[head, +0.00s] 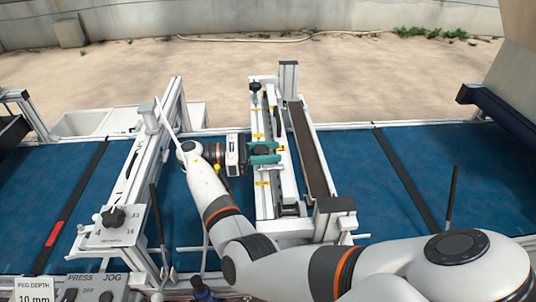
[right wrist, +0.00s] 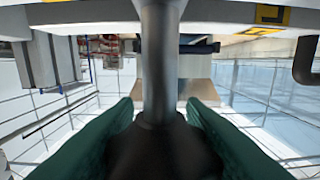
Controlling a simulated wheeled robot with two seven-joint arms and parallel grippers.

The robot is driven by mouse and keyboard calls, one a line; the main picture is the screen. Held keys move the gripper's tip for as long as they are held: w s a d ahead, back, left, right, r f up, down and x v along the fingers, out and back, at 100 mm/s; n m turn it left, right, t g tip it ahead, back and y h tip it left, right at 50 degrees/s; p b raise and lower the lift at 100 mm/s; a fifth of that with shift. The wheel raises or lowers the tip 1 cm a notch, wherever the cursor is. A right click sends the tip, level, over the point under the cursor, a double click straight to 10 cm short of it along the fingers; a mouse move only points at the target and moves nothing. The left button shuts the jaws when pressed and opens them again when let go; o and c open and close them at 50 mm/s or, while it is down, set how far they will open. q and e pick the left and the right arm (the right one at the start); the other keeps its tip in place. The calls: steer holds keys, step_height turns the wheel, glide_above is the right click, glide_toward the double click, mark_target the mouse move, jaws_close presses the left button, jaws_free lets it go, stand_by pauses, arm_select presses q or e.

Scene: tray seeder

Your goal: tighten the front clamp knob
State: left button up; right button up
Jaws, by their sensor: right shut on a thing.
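The front clamp knob (right wrist: 158,150) is black and sits on a grey metal stem (right wrist: 160,60) in the right wrist view. My right gripper (right wrist: 160,135) has green fingers on both sides of the knob and is shut on it. In the head view my right gripper (head: 264,153) reaches the near part of the white clamp rail (head: 262,200) from the left. The knob is mostly hidden there by the fingers. A second black knob (head: 255,87) stands at the rail's far end, clear of the gripper. My left gripper is out of view.
A blue belt (head: 350,170) runs across under the rails. Another metal rail (head: 140,165) stands to the left, with a dial plate (head: 113,216) at its near end. A dark strip (head: 310,150) lies right of the clamp rail. Thin black rods (head: 452,195) stand upright nearby.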

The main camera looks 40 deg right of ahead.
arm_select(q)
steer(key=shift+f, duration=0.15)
arm_select(e)
steer(key=shift+g, duration=0.3)
steer(key=o, duration=1)
